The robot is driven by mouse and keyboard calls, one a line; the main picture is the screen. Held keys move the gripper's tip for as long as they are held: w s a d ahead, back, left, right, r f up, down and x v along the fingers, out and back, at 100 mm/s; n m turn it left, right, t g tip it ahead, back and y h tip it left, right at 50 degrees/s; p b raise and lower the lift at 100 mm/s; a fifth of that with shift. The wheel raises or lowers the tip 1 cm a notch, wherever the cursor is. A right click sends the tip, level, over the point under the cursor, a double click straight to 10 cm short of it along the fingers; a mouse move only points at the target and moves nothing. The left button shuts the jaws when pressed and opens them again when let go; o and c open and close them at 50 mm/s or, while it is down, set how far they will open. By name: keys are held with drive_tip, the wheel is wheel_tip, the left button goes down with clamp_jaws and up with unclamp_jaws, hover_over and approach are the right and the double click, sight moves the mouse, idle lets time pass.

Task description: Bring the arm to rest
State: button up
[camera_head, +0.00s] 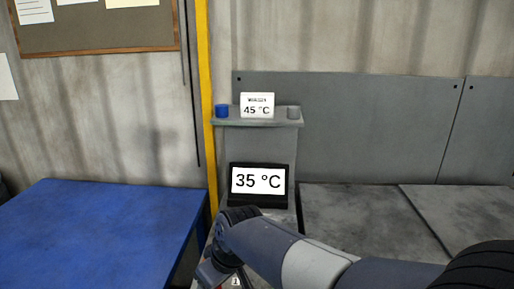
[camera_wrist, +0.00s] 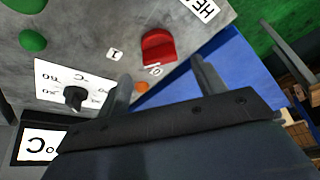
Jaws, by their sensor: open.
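My arm (camera_head: 310,262) reaches in from the lower right of the head view, bent, with its wrist low in front of the grey panel. The gripper's end is mostly out of sight there. In the wrist view my gripper (camera_wrist: 161,70) is open, its two fingers apart with nothing between them. A red switch (camera_wrist: 158,47) on the grey panel lies just beyond the fingertips, between labels 1 and 0. I cannot tell whether a finger touches the panel.
A black knob (camera_wrist: 75,96) on a white dial plate and an orange button (camera_wrist: 142,86) are near the left finger. Green buttons (camera_wrist: 32,41) sit farther left. A display (camera_head: 258,181) reads 35 °C; a card (camera_head: 257,105) above reads 45 °C. The blue table (camera_head: 95,230) is clear.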

drive_tip(key=x, duration=0.5)
drive_tip(key=shift+f, duration=0.25)
drive_tip(key=shift+w+a+f, duration=0.1)
drive_tip(key=shift+a, duration=0.05)
drive_tip(key=shift+n+g+y+b, duration=0.4)
drive_tip(key=shift+n+g, duration=0.1)
drive_tip(key=shift+n, duration=1.3)
drive_tip(key=n+g, duration=0.1)
drive_tip(key=n, duration=0.2)
drive_tip(key=shift+p, duration=0.4)
drive_tip(key=n+p, duration=0.1)
drive_tip(key=n+g, duration=0.1)
drive_tip(key=n, duration=0.1)
drive_tip(key=n+g+p, duration=0.1)
drive_tip(key=shift+r+n+p, duration=0.25)
drive_tip(key=shift+n+p, duration=0.05)
drive_tip(key=shift+n+g+p, duration=0.4)
drive_tip(key=shift+n+p, duration=0.6)
drive_tip(key=shift+n, duration=0.2)
drive_tip(key=shift+w+r+n, duration=0.1)
drive_tip(key=shift+r+n, duration=0.05)
drive_tip(key=shift+n, duration=0.15)
drive_tip(key=v, duration=0.7)
drive_tip(key=shift+r, duration=0.25)
